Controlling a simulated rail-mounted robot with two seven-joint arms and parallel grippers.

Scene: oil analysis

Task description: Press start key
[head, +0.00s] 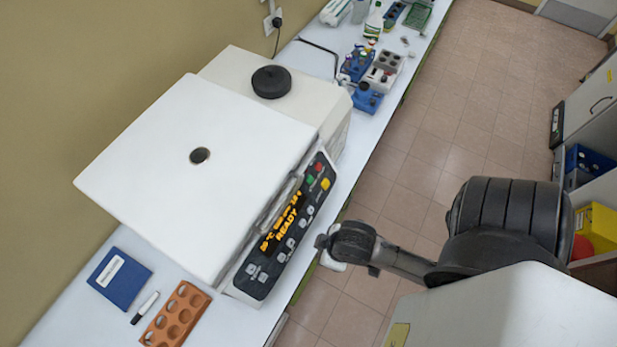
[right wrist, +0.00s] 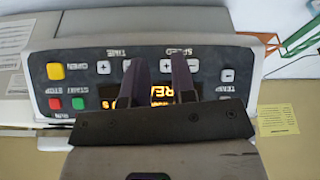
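The centrifuge's control panel (head: 287,227) is on the front of the white machine, with an orange display reading READY. Its green start key (head: 309,180) sits by a red stop key (head: 318,167) and a yellow key (head: 326,184). In the right wrist view the panel appears upside down, with the green key (right wrist: 78,103), red key (right wrist: 55,103) and yellow key (right wrist: 55,71) at left. My right gripper (right wrist: 162,75) has its fingers apart with nothing between them, in front of the display, sideways from the start key. In the head view it (head: 328,246) is beside the panel. My left gripper is not in view.
The machine's white lid (head: 150,160) is down and a black knob (head: 271,82) stands behind it. A blue book (head: 121,279), a marker (head: 145,307) and an orange rack (head: 176,318) lie on the bench at front left. Blue racks (head: 367,97) stand farther back.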

